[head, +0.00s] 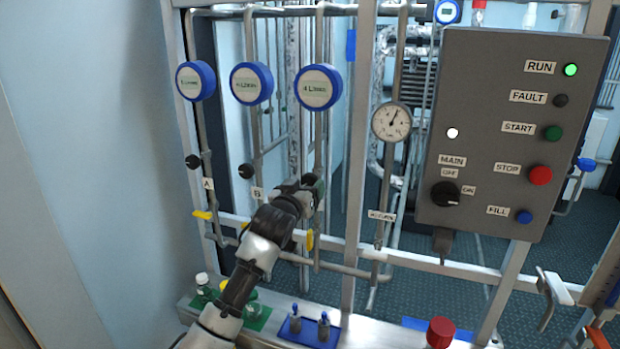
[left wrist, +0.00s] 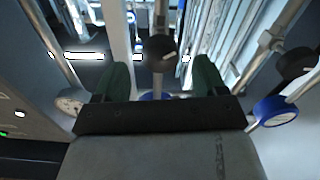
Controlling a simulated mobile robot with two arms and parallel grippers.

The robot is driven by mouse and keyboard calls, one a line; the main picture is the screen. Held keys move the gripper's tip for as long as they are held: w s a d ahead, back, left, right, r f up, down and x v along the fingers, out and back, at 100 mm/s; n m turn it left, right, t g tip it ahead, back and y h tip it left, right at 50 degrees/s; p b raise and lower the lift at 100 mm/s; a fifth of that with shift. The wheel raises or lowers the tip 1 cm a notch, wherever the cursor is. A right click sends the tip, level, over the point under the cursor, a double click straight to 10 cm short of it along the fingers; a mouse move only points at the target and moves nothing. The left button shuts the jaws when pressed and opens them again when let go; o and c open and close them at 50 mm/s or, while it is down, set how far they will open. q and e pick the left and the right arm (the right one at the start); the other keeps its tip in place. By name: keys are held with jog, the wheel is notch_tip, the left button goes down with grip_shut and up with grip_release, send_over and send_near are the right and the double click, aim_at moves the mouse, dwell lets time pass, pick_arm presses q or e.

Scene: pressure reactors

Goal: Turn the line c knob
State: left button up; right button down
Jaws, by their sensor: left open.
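The line c knob is hidden behind my left gripper (head: 316,188) in the head view. In the left wrist view a black knob with a pale pointer mark (left wrist: 161,48) shows ahead, between the two green fingers in the picture. I take it for the line c knob on the third pipe. My left gripper, also in the left wrist view (left wrist: 162,75), is open and holds nothing. I cannot tell whether the fingers touch the knob. The label of line c is covered too. My right gripper is not in view.
Knob A (head: 193,161) and knob B (head: 245,171) sit on the pipes to the left. Blue-rimmed displays (head: 318,88) are above, a dial gauge (head: 391,122) and the control box (head: 500,135) to the right. Bottles (head: 204,287) stand on the ledge below.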

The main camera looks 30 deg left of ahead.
aim_at(308, 183)
pick_arm(q)
jog(key=shift+p+x, duration=0.4)
jog(key=shift+x, duration=1.65)
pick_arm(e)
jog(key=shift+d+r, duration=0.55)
pick_arm(q)
jog(key=shift+c, duration=0.5)
jog(key=shift+f, duration=0.1)
jog(key=c, duration=0.8)
